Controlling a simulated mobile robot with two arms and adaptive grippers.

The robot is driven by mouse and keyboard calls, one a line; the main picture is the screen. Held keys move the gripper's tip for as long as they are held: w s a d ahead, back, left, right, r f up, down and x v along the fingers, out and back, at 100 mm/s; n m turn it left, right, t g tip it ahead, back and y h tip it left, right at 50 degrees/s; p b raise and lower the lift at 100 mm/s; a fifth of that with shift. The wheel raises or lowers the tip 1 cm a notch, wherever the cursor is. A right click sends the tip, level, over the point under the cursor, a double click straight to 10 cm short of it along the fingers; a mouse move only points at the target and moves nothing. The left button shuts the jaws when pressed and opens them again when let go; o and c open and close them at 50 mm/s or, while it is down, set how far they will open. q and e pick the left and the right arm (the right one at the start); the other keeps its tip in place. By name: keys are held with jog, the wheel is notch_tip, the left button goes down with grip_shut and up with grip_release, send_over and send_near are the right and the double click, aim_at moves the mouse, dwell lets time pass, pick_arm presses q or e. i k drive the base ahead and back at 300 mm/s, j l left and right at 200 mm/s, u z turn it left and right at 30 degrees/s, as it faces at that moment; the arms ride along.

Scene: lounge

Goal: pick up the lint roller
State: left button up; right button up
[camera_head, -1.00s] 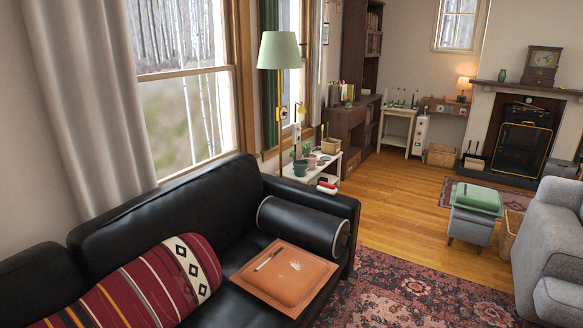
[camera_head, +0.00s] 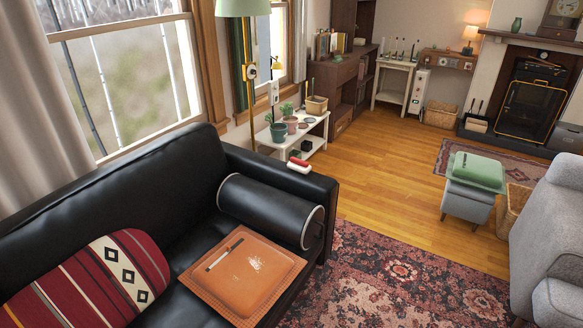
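A black bolster (camera_head: 270,210) and an orange lap tray (camera_head: 244,277) with a pen-like item lie on the sofa, near a striped cushion (camera_head: 92,285). A white plant bench (camera_head: 318,128) stands behind its arm. Wooden floor (camera_head: 385,180) is clear right of it.

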aim_at(298, 165)
jog(key=u, duration=3)
jog(key=z, duration=3)
jog(key=u, duration=0.35)
jog(key=i+l+u, duration=0.2)
jog(key=u, duration=0.2)
jog(key=i+l+u, duration=0.15)
jog(key=l+u, duration=0.2)
jog(key=i+l+u, duration=0.1)
jog(key=l+u, duration=0.3)
jog(key=j, duration=0.1)
